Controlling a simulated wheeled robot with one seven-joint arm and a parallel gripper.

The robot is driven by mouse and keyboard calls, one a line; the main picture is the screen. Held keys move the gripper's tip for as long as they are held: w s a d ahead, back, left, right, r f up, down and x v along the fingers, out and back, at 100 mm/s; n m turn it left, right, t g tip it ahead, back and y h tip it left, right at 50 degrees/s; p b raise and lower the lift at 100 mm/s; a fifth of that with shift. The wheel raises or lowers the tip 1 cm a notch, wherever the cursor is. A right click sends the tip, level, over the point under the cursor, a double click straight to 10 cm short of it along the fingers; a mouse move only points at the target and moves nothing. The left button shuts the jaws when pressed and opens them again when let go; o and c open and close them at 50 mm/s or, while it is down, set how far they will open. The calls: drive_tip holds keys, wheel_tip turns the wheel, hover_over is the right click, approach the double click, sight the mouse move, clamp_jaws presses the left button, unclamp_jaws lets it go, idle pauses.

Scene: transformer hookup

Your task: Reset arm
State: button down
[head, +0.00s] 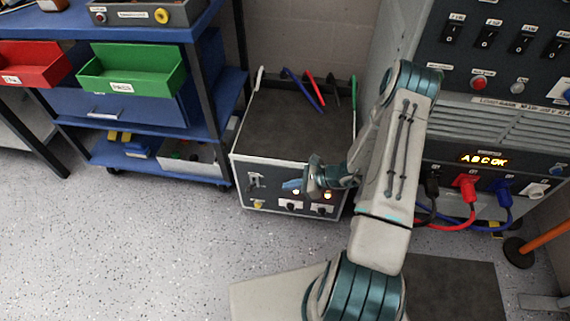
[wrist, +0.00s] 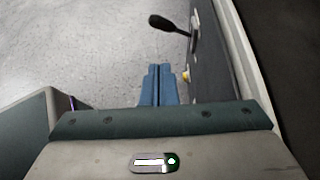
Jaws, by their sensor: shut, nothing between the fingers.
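My arm reaches out in the middle right of the head view. My gripper (head: 292,185) is in front of the front panel of a low grey box (head: 284,122). Its blue fingers point left in the head view. In the wrist view my gripper (wrist: 158,70) shows its two blue fingers together, with nothing between them. A black-knobbed lever (wrist: 168,23) on the panel stands ahead and to the right of the fingertips, apart from them. The lever also shows in the head view (head: 254,180). My arm and gripper hide part of the panel.
A load bank cabinet (head: 505,120) with red, black and blue plugs (head: 466,188) stands at the right. A blue shelf cart (head: 150,100) with red and green bins stands at the left. The speckled floor (head: 130,240) is clear at the front left.

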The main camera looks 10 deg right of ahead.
drive_tip(key=s+a+r+n+g+h+p, duration=0.25)
drive_tip(key=r+n+p, duration=0.35)
drive_tip(key=r, duration=1.1)
drive_tip(key=s+a+r+n+g+h+p, duration=0.1)
drive_tip(key=s+r+n+g+p, duration=0.15)
drive_tip(key=r+n+p, duration=0.9)
drive_tip(key=s+d+r+n+t+h+p, duration=0.1)
drive_tip(key=s+r, duration=0.3)
drive_tip(key=r, duration=0.6)
drive_tip(key=s+d+r+n+t+h+p, duration=0.1)
drive_tip(key=s+r+n+h+p, duration=0.1)
drive_tip(key=r, duration=0.9)
drive_tip(key=s+d+r+n+t+h+p, duration=0.1)
drive_tip(key=s+r+n+h+p, duration=0.1)
drive_tip(key=s+r, duration=0.5)
drive_tip(key=shift+s+d+r+t+h+p, duration=0.25)
drive_tip(key=shift+r+h+p, duration=0.35)
drive_tip(key=shift+r+h, duration=1.15)
drive_tip(key=shift+r+y, duration=0.45)
drive_tip(key=shift+y, duration=0.05)
